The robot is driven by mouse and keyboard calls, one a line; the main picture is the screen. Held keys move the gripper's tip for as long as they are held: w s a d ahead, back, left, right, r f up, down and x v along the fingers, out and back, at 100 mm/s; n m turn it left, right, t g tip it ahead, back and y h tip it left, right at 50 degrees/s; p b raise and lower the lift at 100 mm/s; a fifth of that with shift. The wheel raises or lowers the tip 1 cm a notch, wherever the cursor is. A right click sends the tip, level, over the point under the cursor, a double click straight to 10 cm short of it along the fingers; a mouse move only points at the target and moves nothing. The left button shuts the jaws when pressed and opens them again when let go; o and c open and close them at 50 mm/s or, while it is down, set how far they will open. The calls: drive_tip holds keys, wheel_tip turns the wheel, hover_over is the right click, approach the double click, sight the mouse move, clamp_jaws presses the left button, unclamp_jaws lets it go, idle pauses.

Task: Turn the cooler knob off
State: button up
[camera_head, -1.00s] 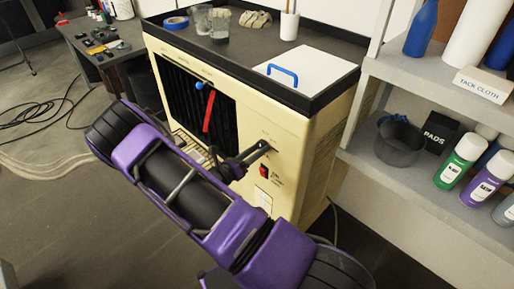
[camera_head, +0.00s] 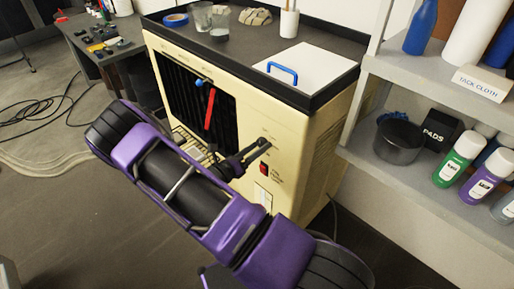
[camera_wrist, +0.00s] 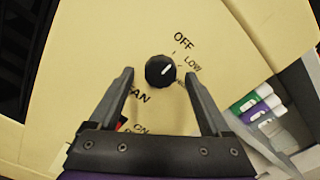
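The cooler (camera_head: 300,135) is a cream cabinet with a dark grille on its front. Its knob (camera_wrist: 160,71) is round and black with a white pointer mark; in the wrist view the mark slants up and right, roughly toward LOW and below OFF. The labels OFF, LOW and FAN are printed around it. My gripper (camera_wrist: 159,76) is open, with one finger to each side of the knob and a visible gap on both sides. In the head view my gripper (camera_head: 258,148) is at the right part of the cooler's front and hides the knob.
A red switch (camera_head: 263,168) sits below my gripper. A red strip (camera_head: 210,110) hangs before the grille. The cooler's top holds glasses, blue tape and a white panel with a blue handle (camera_head: 283,70). A shelf with bottles (camera_head: 459,158) stands at the right.

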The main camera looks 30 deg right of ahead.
drive_tip(key=v, duration=1.7)
drive_tip(key=shift+a, duration=0.15)
drive_tip(key=shift+r, duration=0.15)
